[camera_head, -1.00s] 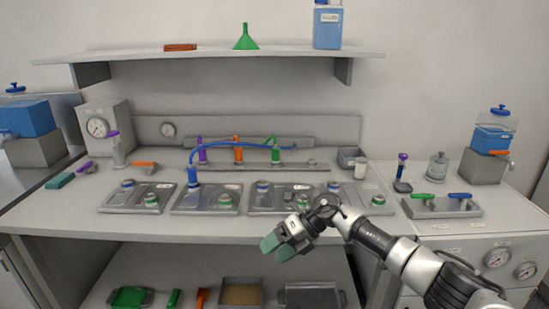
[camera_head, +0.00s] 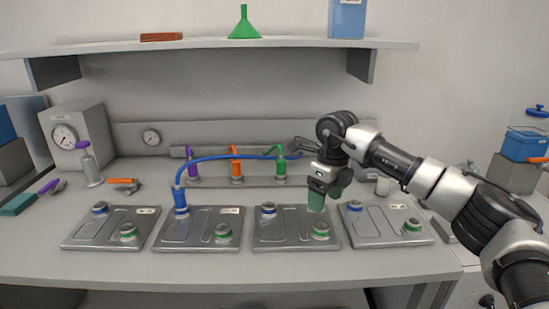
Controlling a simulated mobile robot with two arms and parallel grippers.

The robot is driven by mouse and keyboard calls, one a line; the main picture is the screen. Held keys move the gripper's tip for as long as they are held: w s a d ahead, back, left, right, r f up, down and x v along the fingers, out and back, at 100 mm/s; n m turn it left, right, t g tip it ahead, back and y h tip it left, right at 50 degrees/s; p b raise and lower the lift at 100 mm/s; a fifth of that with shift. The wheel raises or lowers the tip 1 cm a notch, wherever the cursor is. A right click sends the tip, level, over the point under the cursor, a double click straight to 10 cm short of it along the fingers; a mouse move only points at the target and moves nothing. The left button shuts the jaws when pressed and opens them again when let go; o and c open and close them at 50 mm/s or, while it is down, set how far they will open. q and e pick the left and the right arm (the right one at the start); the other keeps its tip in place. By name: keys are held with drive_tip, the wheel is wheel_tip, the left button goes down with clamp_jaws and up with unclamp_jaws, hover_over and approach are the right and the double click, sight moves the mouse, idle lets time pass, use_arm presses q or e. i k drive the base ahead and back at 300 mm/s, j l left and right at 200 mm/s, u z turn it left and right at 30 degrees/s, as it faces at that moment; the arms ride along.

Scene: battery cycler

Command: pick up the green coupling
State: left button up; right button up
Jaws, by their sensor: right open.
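The green coupling (camera_head: 281,170) stands upright on the rail at the back of the bench, right of an orange coupling (camera_head: 237,170) and a purple coupling (camera_head: 193,168). A short green hose arcs off its top, and the blue hose passes close by. My right gripper (camera_head: 318,202) is open, to the right of and nearer than the green coupling, pointing down above the third tray. Its green fingertips are apart from the coupling. I see nothing between its fingers. My left gripper is out of view.
Several grey trays (camera_head: 190,242) with blue- and green-ringed ports line the front. A blue hose (camera_head: 225,157) rises from a blue coupling (camera_head: 180,198) and crosses toward the back right. A shelf (camera_head: 200,44) hangs above. A gauge box (camera_head: 83,122) stands left.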

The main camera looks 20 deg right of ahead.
sight(280, 161)
drive_tip(key=i, duration=1.2)
